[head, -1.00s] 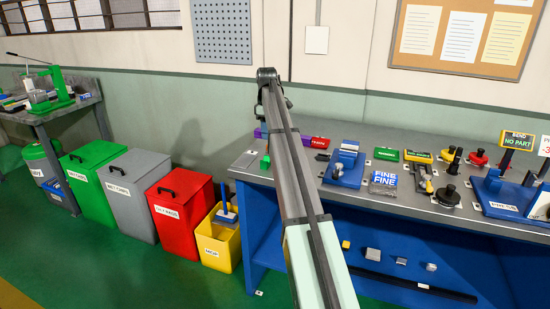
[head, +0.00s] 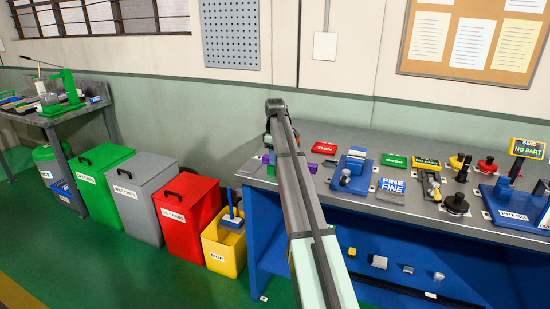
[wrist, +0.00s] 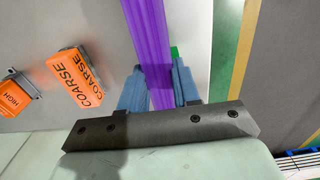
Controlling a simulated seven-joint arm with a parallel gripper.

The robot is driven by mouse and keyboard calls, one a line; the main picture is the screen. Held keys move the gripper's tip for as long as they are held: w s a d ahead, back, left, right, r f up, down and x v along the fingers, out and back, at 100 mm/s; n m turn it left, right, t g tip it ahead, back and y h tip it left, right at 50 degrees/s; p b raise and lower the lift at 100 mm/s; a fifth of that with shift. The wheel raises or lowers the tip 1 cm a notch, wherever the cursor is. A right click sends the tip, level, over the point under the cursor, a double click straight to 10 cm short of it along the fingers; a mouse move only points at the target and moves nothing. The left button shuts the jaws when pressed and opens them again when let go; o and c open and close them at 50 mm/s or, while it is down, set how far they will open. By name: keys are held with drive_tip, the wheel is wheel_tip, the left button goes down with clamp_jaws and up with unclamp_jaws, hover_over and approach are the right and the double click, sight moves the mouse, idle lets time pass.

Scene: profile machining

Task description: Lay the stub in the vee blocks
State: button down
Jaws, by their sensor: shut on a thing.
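A long purple bar, which I take to be the stub (wrist: 151,45), runs up the wrist view between the two blue-grey fingers of my gripper (wrist: 160,88). My gripper is shut on it. In the head view purple shows on both sides of my arm, at the left end of the bench; the stub (head: 312,167) is partly hidden there behind the arm. I cannot pick out the vee blocks for certain. A small green piece (wrist: 174,52) shows beside the bar in the wrist view. I cannot tell whether the bar touches anything below.
On the bench (head: 400,139), a blue fixture (head: 352,172) stands right of my arm, with a red label plate (head: 325,148) behind. Several tools and a blue press (head: 515,208) stand further right. Bins, including a red one (head: 187,207), stand left.

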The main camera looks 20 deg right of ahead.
drive_tip(key=shift+f, duration=0.15)
drive_tip(key=c, duration=0.8)
unclamp_jaws()
wheel_tip(320, 180, up, 12)
